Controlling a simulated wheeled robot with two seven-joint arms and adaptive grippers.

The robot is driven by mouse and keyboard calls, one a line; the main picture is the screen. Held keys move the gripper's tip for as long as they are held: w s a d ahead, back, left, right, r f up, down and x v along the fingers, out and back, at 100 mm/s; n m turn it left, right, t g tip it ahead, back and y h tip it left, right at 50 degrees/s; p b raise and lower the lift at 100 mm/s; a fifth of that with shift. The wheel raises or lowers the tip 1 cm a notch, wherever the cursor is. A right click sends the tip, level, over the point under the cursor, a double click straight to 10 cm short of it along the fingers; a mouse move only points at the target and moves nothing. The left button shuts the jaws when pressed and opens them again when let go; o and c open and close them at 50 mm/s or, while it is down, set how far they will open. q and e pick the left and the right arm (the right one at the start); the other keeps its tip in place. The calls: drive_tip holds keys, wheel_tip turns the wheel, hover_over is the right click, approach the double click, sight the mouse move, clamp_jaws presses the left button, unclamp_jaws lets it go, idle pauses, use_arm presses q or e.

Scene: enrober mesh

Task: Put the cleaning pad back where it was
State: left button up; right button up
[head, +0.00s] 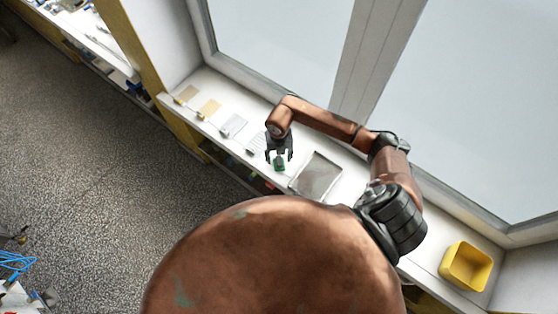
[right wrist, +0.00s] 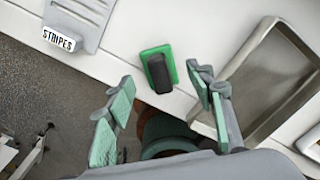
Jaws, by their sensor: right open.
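The cleaning pad (right wrist: 158,66) is a green pad with a dark grip on top. It lies on the white sill near its front edge in the right wrist view. In the head view the pad (head: 279,164) shows as a small green patch at my right gripper's fingertips. My right gripper (head: 279,156) is open and empty. In the right wrist view its fingers (right wrist: 162,92) stand apart on either side, with the pad beyond them, and they do not appear to touch it. My left gripper is not in view.
A shallow metal tray (right wrist: 252,50) lies right of the pad; the tray (head: 297,184) also shows in the head view. A grey plate (right wrist: 90,30) labelled STRIPES (right wrist: 59,39) lies to the left. A yellow bin (head: 446,262) stands far right. Window glass backs the sill.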

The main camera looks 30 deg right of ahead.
sight(279, 160)
wheel_tip(279, 160, up, 9)
drive_tip(key=b, duration=0.1)
drive_tip(key=shift+r+b, duration=0.15)
drive_tip(key=shift+b, duration=0.15)
drive_tip(key=shift+a, duration=0.1)
